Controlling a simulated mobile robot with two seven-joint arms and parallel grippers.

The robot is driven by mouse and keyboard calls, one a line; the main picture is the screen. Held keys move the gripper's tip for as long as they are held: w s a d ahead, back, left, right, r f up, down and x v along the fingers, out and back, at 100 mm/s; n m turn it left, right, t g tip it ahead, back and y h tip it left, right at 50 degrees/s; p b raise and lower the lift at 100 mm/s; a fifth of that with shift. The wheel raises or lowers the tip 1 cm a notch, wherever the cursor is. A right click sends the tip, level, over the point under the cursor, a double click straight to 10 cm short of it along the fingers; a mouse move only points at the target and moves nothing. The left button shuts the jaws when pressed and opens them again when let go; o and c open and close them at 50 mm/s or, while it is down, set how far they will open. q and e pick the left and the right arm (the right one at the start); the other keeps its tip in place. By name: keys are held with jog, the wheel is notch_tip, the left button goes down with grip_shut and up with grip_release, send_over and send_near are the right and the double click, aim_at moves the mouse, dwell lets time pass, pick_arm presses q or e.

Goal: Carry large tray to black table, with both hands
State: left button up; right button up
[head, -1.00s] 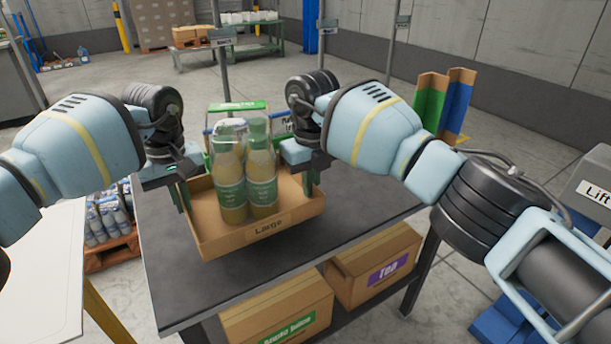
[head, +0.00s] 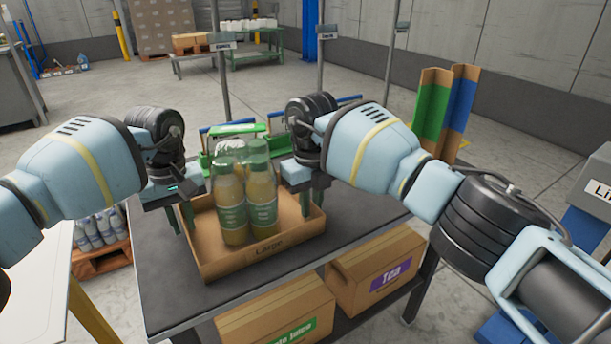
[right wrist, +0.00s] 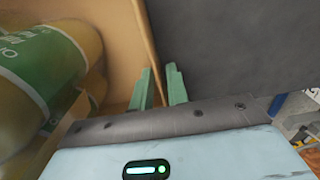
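The large tray (head: 218,267) is a shallow brown cardboard tray marked "Large". It is level over the black table (head: 178,293); I cannot tell whether its base touches the top. Several bottles (head: 232,212) with green labels stand upright in it. My left gripper (head: 187,218) is shut on the tray's left wall. My right gripper (head: 305,203) is shut on its right wall. In the right wrist view, the green fingers (right wrist: 160,85) straddle the thin wall, with the bottles (right wrist: 40,65) to the left.
Boxes, one marked "Tea" (head: 375,270), sit on the shelf under the table. Green and blue racks (head: 238,129) stand behind the tray. A white surface (head: 35,300) is at the lower left. The tabletop right of the tray is clear.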

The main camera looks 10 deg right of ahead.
pick_arm(q)
jog(key=shift+o, duration=0.7)
jog(key=shift+r, duration=0.1)
pick_arm(e)
jog(key=shift+o, duration=0.7)
jog(key=shift+r, duration=0.1)
pick_arm(q)
notch_tip(320, 180, up, 12)
pick_arm(e)
notch_tip(320, 180, up, 12)
